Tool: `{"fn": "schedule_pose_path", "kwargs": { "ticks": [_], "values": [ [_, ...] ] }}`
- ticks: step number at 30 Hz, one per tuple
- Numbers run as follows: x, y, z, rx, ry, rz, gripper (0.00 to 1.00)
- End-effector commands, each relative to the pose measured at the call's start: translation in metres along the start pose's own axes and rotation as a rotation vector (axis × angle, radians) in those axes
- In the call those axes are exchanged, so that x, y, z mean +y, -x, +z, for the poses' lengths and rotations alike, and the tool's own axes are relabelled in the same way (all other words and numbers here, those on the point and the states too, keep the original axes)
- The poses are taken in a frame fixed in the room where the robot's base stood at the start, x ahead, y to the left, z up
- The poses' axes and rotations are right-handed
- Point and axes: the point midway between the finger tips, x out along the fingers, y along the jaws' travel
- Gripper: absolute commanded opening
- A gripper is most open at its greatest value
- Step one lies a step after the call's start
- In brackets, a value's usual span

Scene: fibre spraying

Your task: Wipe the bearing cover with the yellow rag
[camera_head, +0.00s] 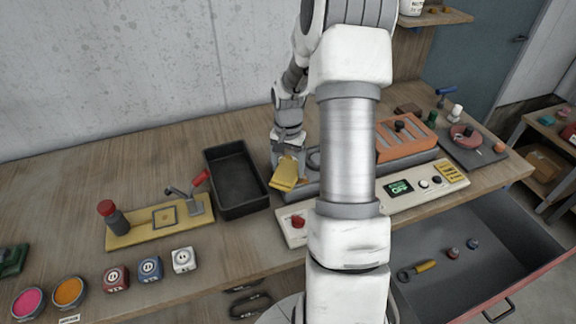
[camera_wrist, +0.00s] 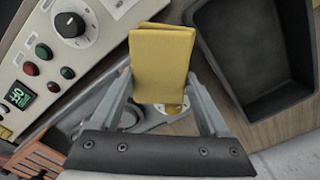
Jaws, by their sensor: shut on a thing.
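The yellow rag (camera_head: 284,175) is a folded pad held in my gripper (camera_head: 289,163), just right of the black tray. In the wrist view the rag (camera_wrist: 161,62) stands out between the two fingers of my gripper (camera_wrist: 159,84), which are shut on it. Below and behind it is a grey machine bed with round parts (camera_wrist: 100,112), partly hidden by the rag and fingers. This bed (camera_head: 313,160) also shows beside my gripper in the head view. I cannot tell for sure which part is the bearing cover, or whether the rag touches anything.
A black tray (camera_head: 209,157) stands left of my gripper. A control panel (camera_head: 387,203) with knobs runs along the front. An orange slotted guard (camera_head: 407,139) is to the right. A yellow plate (camera_head: 130,236) with a lever is at left. An open drawer (camera_head: 436,281) juts out at front right.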

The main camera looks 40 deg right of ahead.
Motion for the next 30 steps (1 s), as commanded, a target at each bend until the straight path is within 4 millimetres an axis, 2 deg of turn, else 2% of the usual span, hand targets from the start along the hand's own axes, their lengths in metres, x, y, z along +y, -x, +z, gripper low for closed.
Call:
{"fn": "schedule_pose_path", "kwargs": {
  "ticks": [30],
  "values": [
    [0.000, -0.019, 0.000, 0.000, 0.000, 0.000, 0.34]
  ]
}}
